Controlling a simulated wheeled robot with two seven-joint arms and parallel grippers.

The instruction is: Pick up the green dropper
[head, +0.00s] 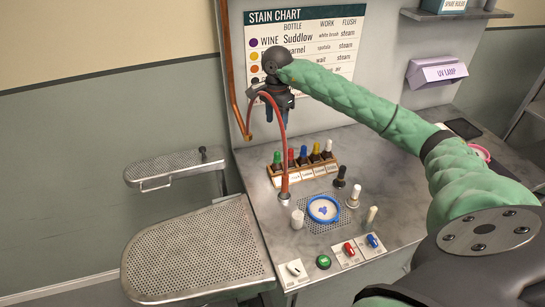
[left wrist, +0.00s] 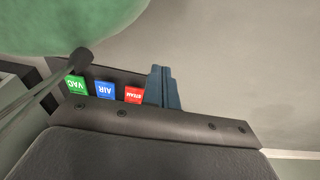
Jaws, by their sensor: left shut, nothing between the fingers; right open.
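The green dropper (head: 277,158) stands upright at the left end of a wooden rack (head: 318,171) on the grey worktop, with its green top showing. My right gripper (head: 277,116) is open and empty, well above the rack and in front of the stain chart. It is apart from the dropper. My left gripper (left wrist: 164,88) shows only in the left wrist view, with its blue-grey fingers shut and nothing between them. The dropper does not show in that view.
A red hose (head: 284,132) runs by my right gripper down to the worktop near the rack's left end. A blue-rimmed dish (head: 323,209) lies in front.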

